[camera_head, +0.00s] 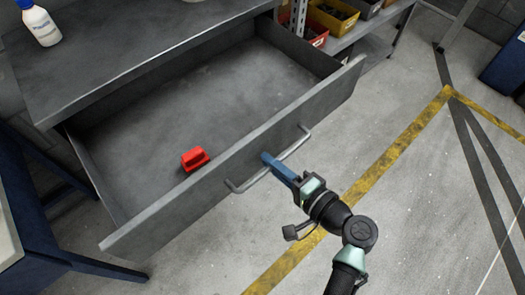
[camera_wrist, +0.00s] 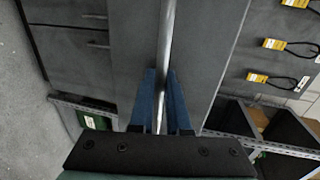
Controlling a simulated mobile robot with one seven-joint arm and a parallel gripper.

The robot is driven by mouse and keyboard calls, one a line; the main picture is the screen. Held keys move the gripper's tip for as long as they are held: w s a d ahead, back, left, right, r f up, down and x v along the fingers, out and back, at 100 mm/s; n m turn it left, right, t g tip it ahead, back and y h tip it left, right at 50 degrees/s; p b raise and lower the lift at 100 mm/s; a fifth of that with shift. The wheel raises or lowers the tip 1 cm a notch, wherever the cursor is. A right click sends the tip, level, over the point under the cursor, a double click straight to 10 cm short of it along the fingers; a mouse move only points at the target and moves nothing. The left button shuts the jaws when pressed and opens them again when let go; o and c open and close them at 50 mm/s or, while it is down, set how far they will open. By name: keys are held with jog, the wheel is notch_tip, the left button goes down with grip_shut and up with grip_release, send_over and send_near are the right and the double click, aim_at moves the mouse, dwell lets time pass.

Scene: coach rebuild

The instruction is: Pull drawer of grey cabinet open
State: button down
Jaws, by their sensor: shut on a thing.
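The grey cabinet (camera_head: 130,52) fills the upper left of the head view. Its drawer (camera_head: 218,165) is pulled well out, and its inside shows. A metal bar handle (camera_head: 298,146) runs along the drawer front. My gripper (camera_head: 268,160) is at the middle of this handle. In the wrist view the blue fingers (camera_wrist: 164,98) are closed on either side of the handle bar (camera_wrist: 167,35). A red block-like object (camera_head: 195,158) lies in the drawer near its front wall.
A shelf with yellow and red bins (camera_head: 333,15) is behind at the right. A dark blue table or frame (camera_head: 45,240) is at the left. Floor with yellow lines (camera_head: 405,140) is open at the right.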

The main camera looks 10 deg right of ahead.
jog(key=shift+s+d, duration=0.2)
jog(key=shift+s, duration=0.1)
jog(key=c, duration=0.9)
grip_release()
jog(key=shift+s+d, duration=0.1)
jog(key=v, duration=1.2)
jog(key=shift+s+d+p, duration=0.2)
jog(key=shift+s+p, duration=0.1)
